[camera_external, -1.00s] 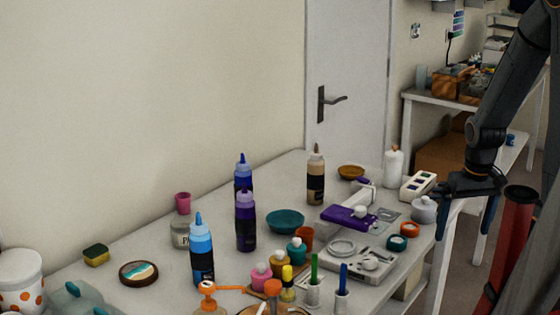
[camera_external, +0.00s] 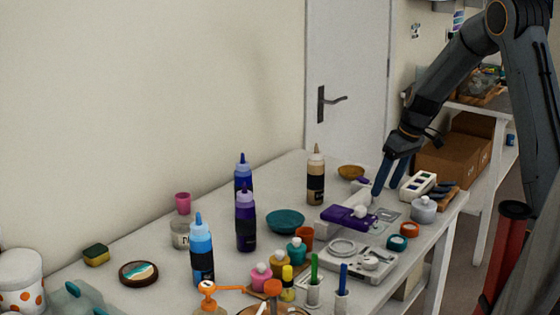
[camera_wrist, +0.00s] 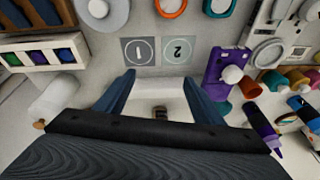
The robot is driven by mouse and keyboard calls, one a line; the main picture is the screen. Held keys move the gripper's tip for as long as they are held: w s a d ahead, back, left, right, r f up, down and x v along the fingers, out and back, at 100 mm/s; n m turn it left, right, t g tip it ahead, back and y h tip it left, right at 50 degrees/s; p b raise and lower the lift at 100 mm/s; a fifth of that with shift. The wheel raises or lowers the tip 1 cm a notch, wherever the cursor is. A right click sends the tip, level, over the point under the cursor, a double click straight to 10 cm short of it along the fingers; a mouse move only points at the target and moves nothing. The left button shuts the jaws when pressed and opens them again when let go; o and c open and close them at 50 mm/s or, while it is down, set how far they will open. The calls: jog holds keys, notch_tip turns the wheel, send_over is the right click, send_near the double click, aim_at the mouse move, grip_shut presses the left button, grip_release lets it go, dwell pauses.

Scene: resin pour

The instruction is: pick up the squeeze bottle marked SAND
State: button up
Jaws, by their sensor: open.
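A tan squeeze bottle with a dark label (camera_external: 316,180) stands upright near the back of the table; its lettering is too small to read. My gripper (camera_external: 381,190) is open and empty, to the right of that bottle and apart from it, with its fingers pointing down over the table. In the wrist view my gripper (camera_wrist: 159,78) shows two blue fingers spread apart. A small dark and tan object shows between them, mostly hidden by the gripper body; I cannot tell whether it is the tan bottle.
A purple device (camera_external: 348,217) stands between the bottle and the table's front. A white cylinder (camera_wrist: 55,97) lies left in the wrist view.

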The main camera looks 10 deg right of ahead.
aim_at(316, 179)
jog(key=w+a+r+n+y+b, duration=0.1)
jog(key=w+a+n+y+b, duration=0.15)
jog(key=w+a+n, duration=0.75)
jog(key=shift+w+a+f+m+t+y+p, duration=0.15)
jog(key=shift+w+a+f+m+p, duration=0.85)
jog(key=shift+w+a+f, duration=0.45)
jog(key=shift+w+a+f+m+t+y+p, duration=0.15)
jog(key=shift+w+a+f+m+p, duration=0.65)
jog(key=shift+w+a+f+p, duration=0.6)
jog(key=shift+s+a+f, duration=0.1)
jog(key=shift+s+a, duration=0.05)
jog(key=shift+a, duration=0.1)
jog(key=c, duration=1.3)
